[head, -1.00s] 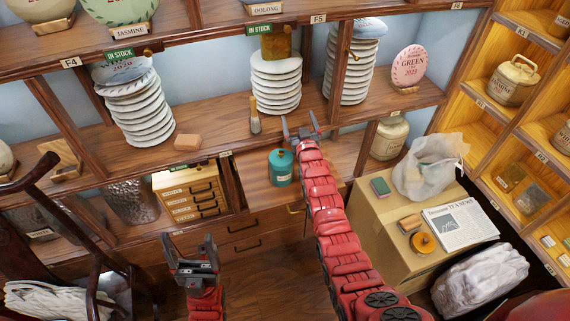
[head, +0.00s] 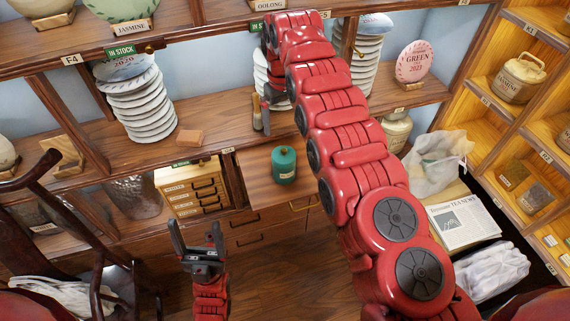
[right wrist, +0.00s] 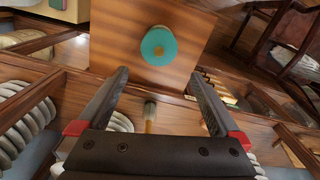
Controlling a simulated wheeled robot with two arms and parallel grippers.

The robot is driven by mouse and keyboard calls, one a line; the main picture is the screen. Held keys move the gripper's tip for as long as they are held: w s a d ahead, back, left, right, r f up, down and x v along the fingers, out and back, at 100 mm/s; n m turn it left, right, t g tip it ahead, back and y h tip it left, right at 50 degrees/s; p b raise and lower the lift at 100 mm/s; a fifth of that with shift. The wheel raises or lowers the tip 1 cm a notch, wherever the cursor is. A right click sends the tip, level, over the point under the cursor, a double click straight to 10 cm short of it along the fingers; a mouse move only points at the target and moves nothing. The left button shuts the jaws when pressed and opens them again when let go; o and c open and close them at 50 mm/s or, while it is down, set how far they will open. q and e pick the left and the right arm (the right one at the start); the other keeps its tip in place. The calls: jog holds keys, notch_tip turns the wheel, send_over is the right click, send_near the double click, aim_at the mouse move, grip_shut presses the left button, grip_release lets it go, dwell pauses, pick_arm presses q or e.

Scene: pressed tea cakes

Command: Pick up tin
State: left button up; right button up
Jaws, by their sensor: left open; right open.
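The teal tin (head: 284,164) with a pale label stands upright on a wooden surface below the shelf of plates. The right wrist view looks onto its round teal top (right wrist: 158,45) with a yellowish knob. My right gripper (right wrist: 160,72) is open and empty, its two dark fingers spread, with the tin beyond the tips and apart from them. In the head view my right arm arches up to the shelf and largely hides that gripper. My left gripper (head: 195,236) is open and empty, fingers up, low and left of the tin.
A brush (head: 257,112) stands on the shelf edge above the tin. Plate stacks (head: 139,107) fill the shelf, with a small brown block (head: 189,137) beside one. A small drawer cabinet (head: 192,187) is left of the tin. A newspaper (head: 463,222) lies at right.

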aim_at(283, 149)
notch_tip(283, 149, down, 11)
jog(key=b, duration=1)
jog(key=shift+r, duration=0.2)
jog(key=shift+f+p, duration=0.45)
jog(key=shift+p, duration=0.35)
jog(key=shift+f, duration=0.35)
jog(key=shift+f+p, duration=0.5)
jog(key=shift+p, duration=0.2)
notch_tip(283, 149, down, 4)
jog(key=shift+d+r+p, duration=0.15)
jog(key=shift+r+p, duration=0.05)
jog(key=shift+p, duration=0.75)
jog(key=shift+f, duration=0.35)
jog(key=c, duration=1.3)
